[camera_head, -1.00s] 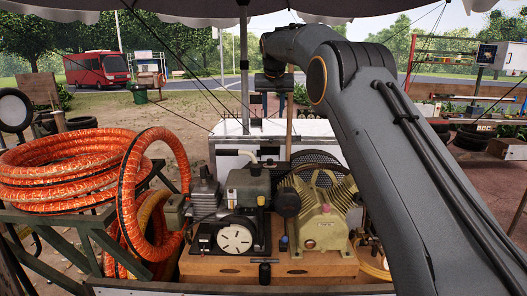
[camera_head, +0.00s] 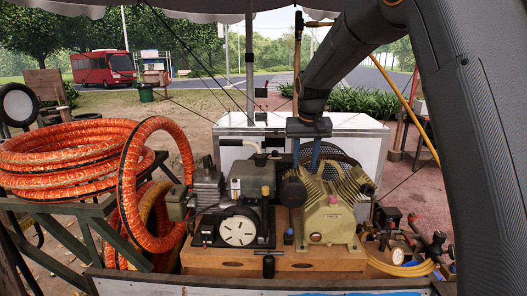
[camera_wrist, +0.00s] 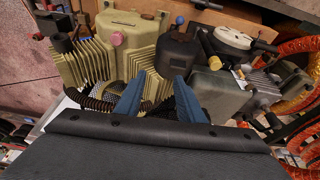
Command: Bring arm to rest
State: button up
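My arm rises along the right side of the head view, bends at the top, and drops toward the middle. My gripper (camera_head: 306,160) points down above the back of the compressor cart's machinery. In the wrist view its two blue fingers (camera_wrist: 160,78) are apart with nothing held between them. Below and beyond them are the beige ribbed compressor (camera_head: 325,215), a dark rounded part (camera_wrist: 178,50) and the grey motor unit (camera_head: 250,182). I cannot tell the exact gap between fingertips and machinery.
Orange hose coils (camera_head: 65,150) lie on a green rack at the left, with another orange loop (camera_head: 128,190) beside the machinery. A white cabinet (camera_head: 370,145) stands behind. Gauges and fittings (camera_head: 400,235) sit at right. A pole (camera_head: 249,60) rises behind.

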jog(key=s+d+f+g+b, duration=0.1)
jog(key=s+d+f, duration=0.1)
jog(key=s+f, duration=0.4)
jog(key=s+d+f+b, duration=0.2)
jog(key=s+f, duration=0.5)
jog(key=s, duration=1)
jog(key=s+d+f+g+b, duration=0.1)
jog(key=s+f, duration=0.5)
jog(key=s, duration=0.6)
jog(key=shift+d+f+g+b, duration=0.3)
jog(key=shift+d+f+b, duration=0.05)
jog(key=shift+d, duration=0.25)
jog(key=shift+w, duration=0.1)
jog(key=shift+c, duration=0.5)
jog(key=shift+a, duration=0.1)
